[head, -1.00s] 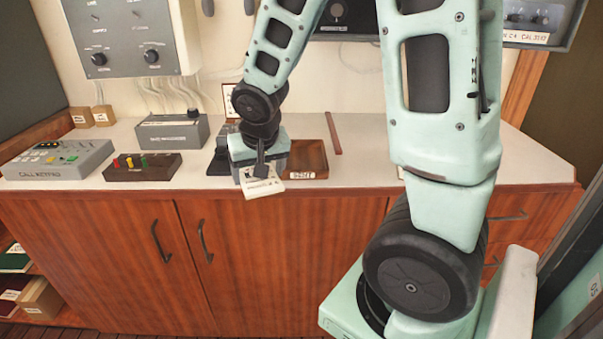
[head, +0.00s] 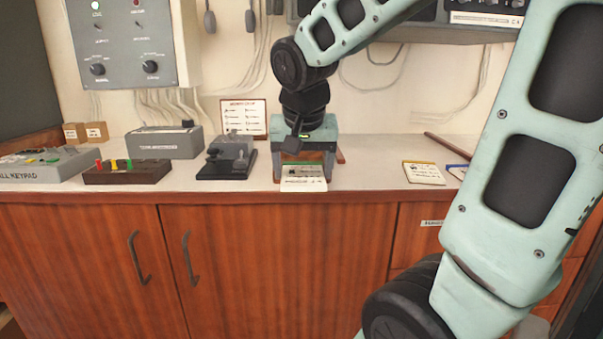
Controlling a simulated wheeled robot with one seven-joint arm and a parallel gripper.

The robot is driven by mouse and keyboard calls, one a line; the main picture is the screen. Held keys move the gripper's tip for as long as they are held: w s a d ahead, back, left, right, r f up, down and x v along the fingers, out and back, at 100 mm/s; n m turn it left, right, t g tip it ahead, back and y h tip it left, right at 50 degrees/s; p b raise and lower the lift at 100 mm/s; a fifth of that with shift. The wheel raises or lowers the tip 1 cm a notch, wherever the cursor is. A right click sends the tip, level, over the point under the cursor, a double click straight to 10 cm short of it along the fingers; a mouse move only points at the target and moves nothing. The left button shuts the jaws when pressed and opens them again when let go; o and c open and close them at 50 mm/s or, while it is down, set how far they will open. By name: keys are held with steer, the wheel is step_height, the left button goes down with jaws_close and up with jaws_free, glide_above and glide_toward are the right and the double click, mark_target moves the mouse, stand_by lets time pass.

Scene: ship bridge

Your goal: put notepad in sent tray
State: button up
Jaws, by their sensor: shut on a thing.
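A white notepad (head: 303,185) with dark print and a green strip is held in my gripper (head: 304,174), near the counter's front edge. My gripper points down with its fingers closed on the pad. A brown wooden tray (head: 340,157) shows in part behind my gripper. Its "SENT" label, readable a second ago, is now hidden behind the gripper and pad. I cannot tell whether the pad touches the tray or is above it.
A black telegraph-key-like device (head: 228,158) stands just left of my gripper, with a small framed card (head: 243,117) behind it. A yellow-edged pad (head: 423,173) and a blue-edged pad (head: 457,171) lie to the right. A brown rod (head: 446,142) lies farther back.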

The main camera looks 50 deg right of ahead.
steer(key=shift+w+d+f+b, duration=0.35)
steer(key=shift+f+b, duration=0.15)
steer(key=shift+b, duration=0.2)
steer(key=w+d, duration=0.3)
steer(key=d, duration=0.1)
steer(key=w+d, duration=0.3)
steer(key=w+d+r, duration=0.1)
steer(key=w+d, duration=0.2)
steer(key=d, duration=0.1)
steer(key=shift+w+d, duration=0.3)
steer(key=shift+w, duration=0.05)
steer(key=shift+f+b, duration=0.65)
steer(key=shift+f, duration=1.15)
steer(key=shift+f, duration=0.1)
steer(key=o, duration=0.8)
steer(key=p+v, duration=0.1)
steer(key=v, duration=0.4)
steer(key=shift+w+r+p, duration=0.1)
steer(key=shift+r+p, duration=0.25)
steer(key=s+a, duration=0.2)
steer(key=a, duration=0.1)
steer(key=s+a, duration=0.6)
steer(key=shift+f, duration=0.25)
steer(key=shift+w, duration=0.1)
